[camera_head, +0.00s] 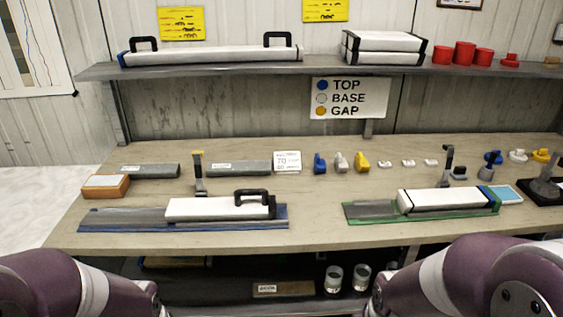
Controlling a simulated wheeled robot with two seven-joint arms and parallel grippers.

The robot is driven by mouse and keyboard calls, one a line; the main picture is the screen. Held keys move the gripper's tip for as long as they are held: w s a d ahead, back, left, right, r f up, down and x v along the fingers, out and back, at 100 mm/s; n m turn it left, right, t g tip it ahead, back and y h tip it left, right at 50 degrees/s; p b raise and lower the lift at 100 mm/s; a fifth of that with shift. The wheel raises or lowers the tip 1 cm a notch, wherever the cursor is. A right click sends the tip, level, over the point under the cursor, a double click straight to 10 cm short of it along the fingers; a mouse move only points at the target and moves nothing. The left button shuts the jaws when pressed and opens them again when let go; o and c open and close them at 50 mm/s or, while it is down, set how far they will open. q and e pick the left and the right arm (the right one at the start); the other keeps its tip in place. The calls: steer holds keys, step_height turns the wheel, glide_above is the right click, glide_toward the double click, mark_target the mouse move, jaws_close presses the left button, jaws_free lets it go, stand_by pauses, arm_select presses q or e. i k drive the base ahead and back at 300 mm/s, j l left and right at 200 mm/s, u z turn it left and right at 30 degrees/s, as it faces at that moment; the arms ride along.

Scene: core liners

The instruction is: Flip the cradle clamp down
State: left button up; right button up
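Two dark upright levers that look like clamps stand at the trays on the bench. The left clamp (199,176) has a yellow tip and rises behind a white core liner (215,207) with a black handle, which lies on a blue-edged tray (125,218). The right clamp (446,166) rises behind another white liner (435,199) with black, blue and green bands, on a green-edged tray (375,212). Both clamps are raised. I cannot tell which one is the cradle clamp. Only my arm links show at the bottom corners; both grippers are out of view.
The bench (320,232) has a clear front strip. Grey core pieces (240,167), an orange-edged box (105,187), a small card (287,161) and several coloured caps (361,161) line its back. A dark stand (543,188) is at right. A shelf (225,69) overhangs the back.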

mark_target(449, 148)
steer(key=i+l+z, duration=0.15)
steer(key=i+z, duration=0.2)
steer(key=i+l+z, duration=0.1)
steer(key=i+z, duration=0.55)
steer(key=k+l, duration=0.05)
